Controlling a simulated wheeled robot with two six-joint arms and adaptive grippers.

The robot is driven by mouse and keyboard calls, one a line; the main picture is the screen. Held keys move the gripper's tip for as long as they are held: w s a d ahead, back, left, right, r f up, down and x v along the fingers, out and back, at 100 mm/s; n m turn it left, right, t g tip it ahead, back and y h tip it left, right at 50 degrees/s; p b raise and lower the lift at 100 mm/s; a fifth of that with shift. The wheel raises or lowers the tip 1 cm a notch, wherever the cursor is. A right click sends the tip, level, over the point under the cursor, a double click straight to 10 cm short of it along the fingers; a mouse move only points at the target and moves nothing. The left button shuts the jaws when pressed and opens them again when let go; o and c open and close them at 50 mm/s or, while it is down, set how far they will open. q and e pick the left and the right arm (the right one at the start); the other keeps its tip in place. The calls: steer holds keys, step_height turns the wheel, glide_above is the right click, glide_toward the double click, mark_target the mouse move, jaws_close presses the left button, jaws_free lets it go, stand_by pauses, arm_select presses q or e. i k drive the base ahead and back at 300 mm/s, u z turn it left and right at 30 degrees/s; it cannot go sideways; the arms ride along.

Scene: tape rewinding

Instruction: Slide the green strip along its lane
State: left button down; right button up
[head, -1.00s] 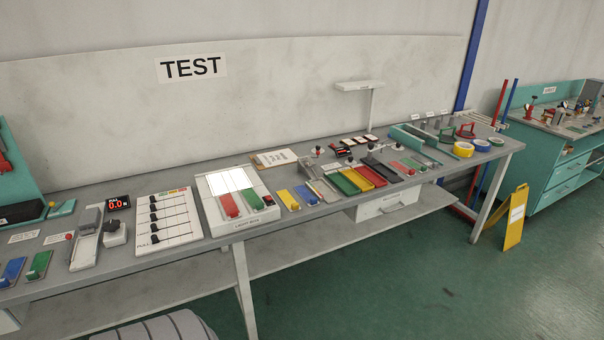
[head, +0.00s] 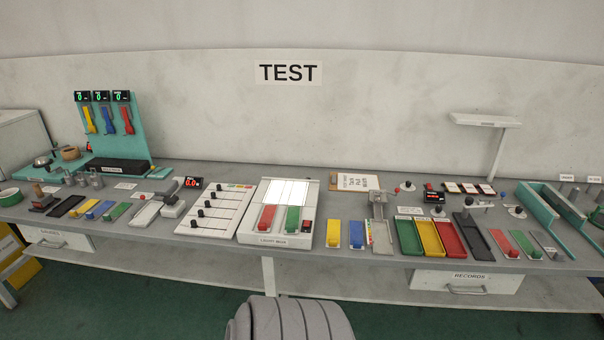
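Several green pieces lie on the long grey bench, and I cannot tell which one is the task's strip. One green strip (head: 292,219) lies on the light box (head: 275,238), right of a red strip (head: 267,217). Another green block (head: 117,211) lies at the left, beside a blue one (head: 100,209). A third green block (head: 521,241) lies at the right, beside a red one (head: 500,241). A white board (head: 228,221) left of the light box has several line-like lanes with black knobs. Neither gripper is in view.
Yellow (head: 334,233) and blue (head: 356,234) blocks lie right of the light box. Green (head: 409,237), yellow and red trays stand farther right. A teal stand (head: 124,133) with hanging coloured tools is at the left. A records drawer (head: 466,282) hangs under the bench.

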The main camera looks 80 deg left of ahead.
mark_target(293, 213)
steer(key=u, duration=0.5)
steer(key=i, duration=0.8)
steer(key=u, duration=0.85)
